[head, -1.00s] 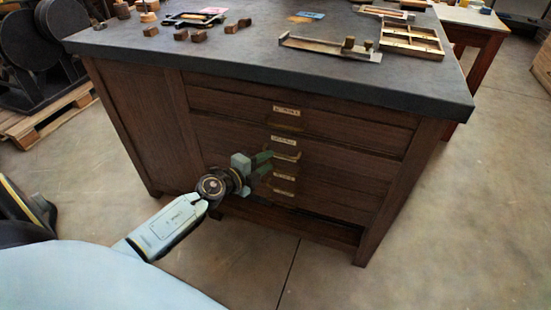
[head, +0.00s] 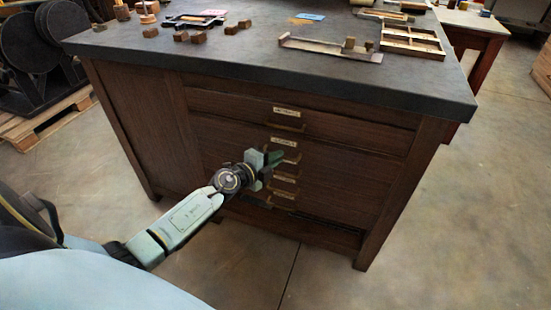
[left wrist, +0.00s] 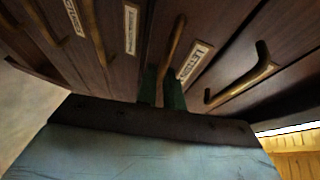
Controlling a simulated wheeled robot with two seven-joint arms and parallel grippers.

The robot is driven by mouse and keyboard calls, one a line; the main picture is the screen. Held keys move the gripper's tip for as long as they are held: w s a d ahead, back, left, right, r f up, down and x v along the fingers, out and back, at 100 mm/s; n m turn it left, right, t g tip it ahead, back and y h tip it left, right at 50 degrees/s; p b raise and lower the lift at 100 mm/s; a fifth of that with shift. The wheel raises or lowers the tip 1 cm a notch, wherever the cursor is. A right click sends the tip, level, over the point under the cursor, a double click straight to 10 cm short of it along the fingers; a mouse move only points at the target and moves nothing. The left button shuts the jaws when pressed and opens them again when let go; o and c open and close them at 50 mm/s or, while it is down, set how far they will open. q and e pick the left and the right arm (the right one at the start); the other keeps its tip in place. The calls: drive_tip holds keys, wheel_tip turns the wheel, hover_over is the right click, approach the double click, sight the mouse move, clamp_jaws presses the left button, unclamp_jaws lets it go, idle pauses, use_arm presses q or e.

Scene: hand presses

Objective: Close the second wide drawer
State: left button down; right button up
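The second wide drawer (head: 345,162) is in the front of the dark wooden cabinet, below the top wide drawer. Its pale label (head: 284,141) and brass handle (head: 284,157) show in the head view. My left gripper (head: 271,160) is at this handle, partly covering its left end. In the left wrist view the two green fingers (left wrist: 163,90) stand a little apart, with the near end of a brass handle (left wrist: 172,48) at the gap. I cannot tell whether they touch it, or how far the drawer stands out. My right gripper is out of view.
The top drawer's handle (head: 287,126) is just above; lower drawers with labels (head: 285,180) are below. The dark cabinet top (head: 240,58) overhangs the drawers and carries wooden blocks (head: 232,29) and a divided tray (head: 412,48). The floor (head: 440,240) at right is clear.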

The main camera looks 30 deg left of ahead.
use_arm(q)
drive_tip(key=shift+w+a, duration=0.2)
drive_tip(key=shift+w, duration=0.8)
drive_tip(key=shift+w+a+r, duration=0.1)
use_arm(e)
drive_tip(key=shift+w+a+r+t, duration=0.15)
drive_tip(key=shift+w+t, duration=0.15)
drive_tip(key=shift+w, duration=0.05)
use_arm(q)
drive_tip(key=c, duration=1.5)
unclamp_jaws()
drive_tip(key=shift+w, duration=0.15)
drive_tip(key=shift+c, duration=0.2)
drive_tip(key=shift+s, duration=0.2)
